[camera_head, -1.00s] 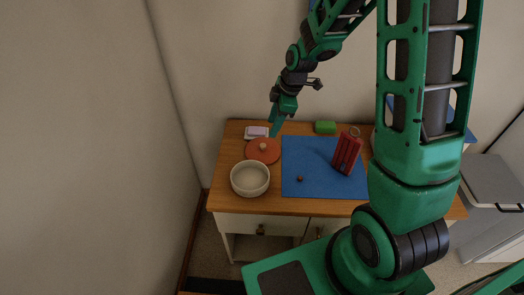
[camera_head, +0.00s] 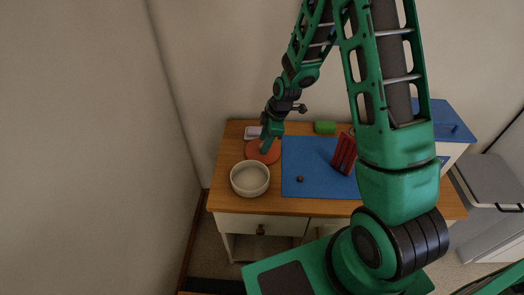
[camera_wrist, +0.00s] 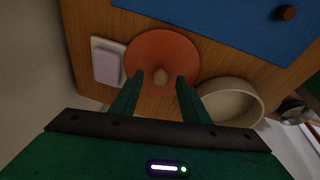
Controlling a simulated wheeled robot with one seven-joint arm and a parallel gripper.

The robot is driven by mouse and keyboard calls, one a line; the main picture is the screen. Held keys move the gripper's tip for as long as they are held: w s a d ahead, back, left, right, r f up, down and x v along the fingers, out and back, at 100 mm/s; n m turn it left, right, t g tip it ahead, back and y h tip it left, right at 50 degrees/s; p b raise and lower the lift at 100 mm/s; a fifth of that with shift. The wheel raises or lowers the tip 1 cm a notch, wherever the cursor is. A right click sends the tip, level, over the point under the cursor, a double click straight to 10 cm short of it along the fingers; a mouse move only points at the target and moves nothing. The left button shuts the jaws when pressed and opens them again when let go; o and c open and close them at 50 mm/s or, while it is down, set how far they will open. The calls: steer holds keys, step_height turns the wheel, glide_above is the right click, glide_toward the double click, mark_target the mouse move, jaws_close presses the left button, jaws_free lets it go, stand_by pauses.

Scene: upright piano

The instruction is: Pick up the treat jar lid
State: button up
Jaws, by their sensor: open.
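My gripper is open, with one green finger on each side of the knob. In the head view my gripper (camera_head: 265,146) is right over the lid and hides part of it. I cannot tell whether the fingers touch the lid.
A cream bowl (camera_head: 250,190) stands just in front of the lid. A white dish with a pink-lilac bar (camera_head: 252,132) lies behind it. A blue mat (camera_head: 310,185) to the right holds a red object (camera_head: 344,153) and a small brown piece (camera_head: 300,179). A green block (camera_head: 325,127) is at the back.

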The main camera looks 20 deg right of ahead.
steer(key=shift+w+a+f, duration=0.1)
steer(key=shift+f, duration=0.2)
steer(key=shift+c, duration=0.4)
jaws_close()
steer(key=shift+r, duration=0.15)
